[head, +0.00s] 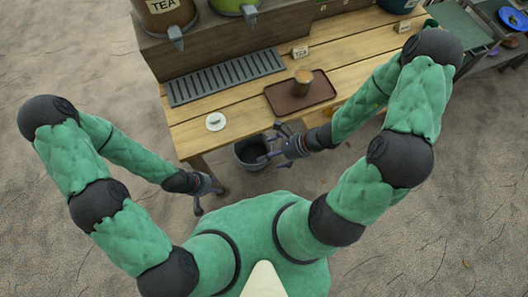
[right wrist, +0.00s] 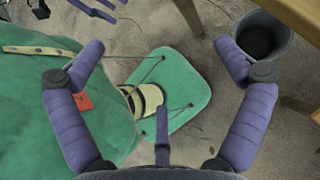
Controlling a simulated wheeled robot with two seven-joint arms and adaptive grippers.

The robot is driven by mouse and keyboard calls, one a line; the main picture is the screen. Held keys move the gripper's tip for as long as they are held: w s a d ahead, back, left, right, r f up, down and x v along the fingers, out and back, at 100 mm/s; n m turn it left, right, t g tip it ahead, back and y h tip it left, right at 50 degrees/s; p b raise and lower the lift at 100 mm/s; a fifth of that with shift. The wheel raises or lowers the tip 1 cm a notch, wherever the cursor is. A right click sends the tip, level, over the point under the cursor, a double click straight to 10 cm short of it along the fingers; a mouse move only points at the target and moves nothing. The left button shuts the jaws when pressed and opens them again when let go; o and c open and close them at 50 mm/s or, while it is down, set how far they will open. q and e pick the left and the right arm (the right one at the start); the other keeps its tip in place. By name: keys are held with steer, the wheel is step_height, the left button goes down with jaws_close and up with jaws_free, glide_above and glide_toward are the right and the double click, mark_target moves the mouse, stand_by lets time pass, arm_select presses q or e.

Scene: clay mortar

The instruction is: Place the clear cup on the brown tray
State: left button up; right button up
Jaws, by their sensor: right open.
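The brown tray (head: 279,98) lies on the wooden table. A small tan-looking cup (head: 302,84) stands upright on it, towards its back; it may be the clear cup with the wood showing through, but I cannot tell for sure. My right gripper (head: 274,147) is at the table's front edge, in front of the tray and apart from it. In the right wrist view its fingers (right wrist: 160,62) are wide apart with nothing between them. My left gripper (head: 210,200) hangs low in front of the table's left end, fingers apart and empty.
A dark bin (head: 250,152) stands on the ground by the table front, close to my right gripper. A white lid-like disc (head: 216,121) lies on the table's left. A slatted drip grate (head: 228,77) lies below the tea dispenser (head: 166,15).

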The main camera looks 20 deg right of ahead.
steer(key=s+f+n+g+h, duration=0.45)
steer(key=s+f+n, duration=0.25)
steer(key=n, duration=0.3)
steer(key=w+a+f+n+t, duration=0.2)
steer(key=w+n, duration=0.3)
steer(key=n, duration=0.4)
steer(key=shift+w+a+f+n+h, duration=0.15)
steer(key=shift+a+f+n+h, duration=0.2)
steer(key=shift+a+f, duration=0.4)
